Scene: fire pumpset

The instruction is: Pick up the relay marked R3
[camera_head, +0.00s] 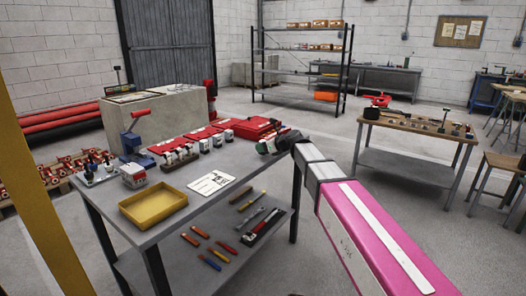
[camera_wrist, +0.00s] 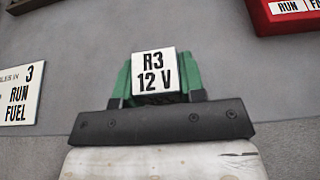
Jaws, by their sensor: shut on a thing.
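The relay marked R3 (camera_wrist: 154,70), with a white top reading "R3 12 V", sits between the two green fingers of my gripper (camera_wrist: 155,88) in the wrist view. The fingers press on it from both sides, and its lower body is hidden by the gripper. In the head view my gripper (camera_head: 272,146) is at the far right corner of the grey workbench (camera_head: 170,222). The relay cannot be made out there, and I cannot tell whether it is clear of the surface.
Red boxes (camera_head: 256,128) and several small white-topped units stand along the bench's back.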

